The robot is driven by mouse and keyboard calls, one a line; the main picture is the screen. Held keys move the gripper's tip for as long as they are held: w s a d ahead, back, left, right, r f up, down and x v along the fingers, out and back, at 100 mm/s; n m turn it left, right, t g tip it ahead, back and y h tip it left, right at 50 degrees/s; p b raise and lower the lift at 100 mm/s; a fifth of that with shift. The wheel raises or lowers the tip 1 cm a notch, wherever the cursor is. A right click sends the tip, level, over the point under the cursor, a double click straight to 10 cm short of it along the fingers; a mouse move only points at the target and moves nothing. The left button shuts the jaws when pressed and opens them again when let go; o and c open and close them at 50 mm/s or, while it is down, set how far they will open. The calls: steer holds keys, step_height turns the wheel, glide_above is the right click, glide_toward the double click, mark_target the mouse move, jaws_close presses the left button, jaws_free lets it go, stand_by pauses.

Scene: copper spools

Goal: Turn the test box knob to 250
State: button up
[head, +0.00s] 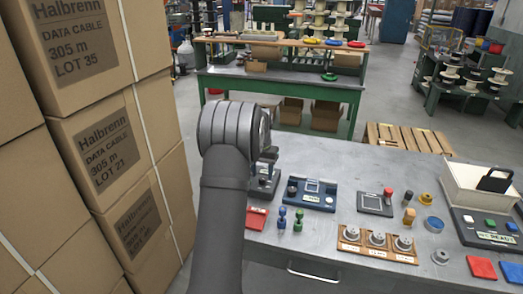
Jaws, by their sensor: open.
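A blue box (318,196) with a small screen stands on the grey bench, right of my gripper; it looks like the test box. A dark round knob (292,188) shows at its left side; its pointer and any scale numbers are too small to read. My gripper (268,160) is open and hangs above a small dark device (264,184), left of the blue box and apart from it. The wrist hides part of the gripper, and I see nothing between the jaws.
Blue and green pegs (298,221) and a red pad (256,218) lie in front of the box. Right stand a grey device (375,204), a wooden tray of metal weights (377,243) and a white bin (478,188). Stacked cartons (85,150) rise close on the left.

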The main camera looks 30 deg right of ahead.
mark_target(261, 178)
step_height(261, 178, up, 16)
steer(key=shift+w+f, duration=0.15)
steer(key=shift+f, duration=0.05)
steer(key=shift+a+f, duration=0.1)
steer(key=shift+f, duration=0.05)
stand_by(0.4)
steer(key=f, duration=1.7)
steer(key=shift+s+f, duration=0.15)
steer(key=shift+s, duration=0.05)
